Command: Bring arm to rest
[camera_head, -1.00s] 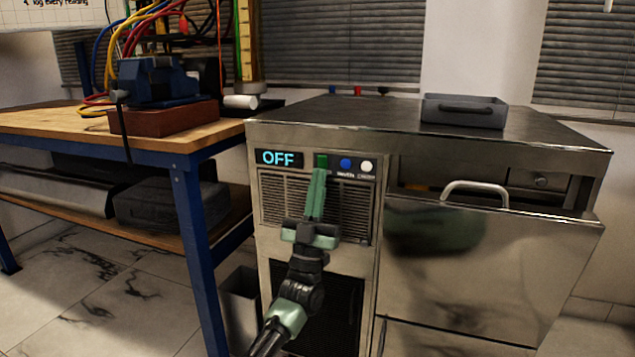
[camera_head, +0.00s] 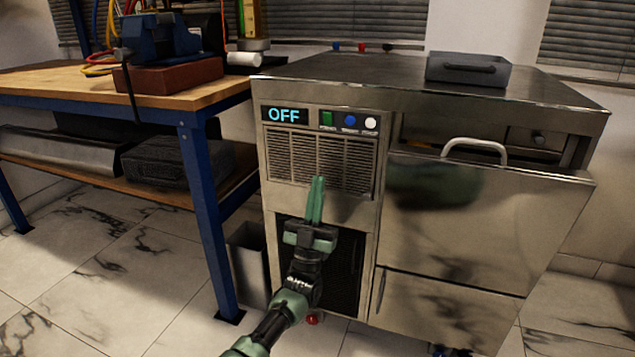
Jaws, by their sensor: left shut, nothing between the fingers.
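My left gripper (camera_head: 316,201) has green fingers and a dark wrist. Its fingers are closed together with nothing between them, pointing up in front of the lower edge of the vent grille. My left arm (camera_head: 287,305) comes in from the bottom, in front of the dark lower grille. The metal machine (camera_head: 279,217) has a display (camera_head: 284,115) reading OFF. To the right of the display sit a green button (camera_head: 327,119), a blue button (camera_head: 350,120) and a white button (camera_head: 371,122). The fingertips are below the buttons, apart from them. My right gripper is not in view.
A workbench (camera_head: 60,86) with blue legs stands at the left, bearing a blue vise (camera_head: 157,38). A grey bin (camera_head: 250,265) stands between bench and machine. The machine's drawer front (camera_head: 478,228) juts out at the right. A grey tray (camera_head: 468,70) sits on top.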

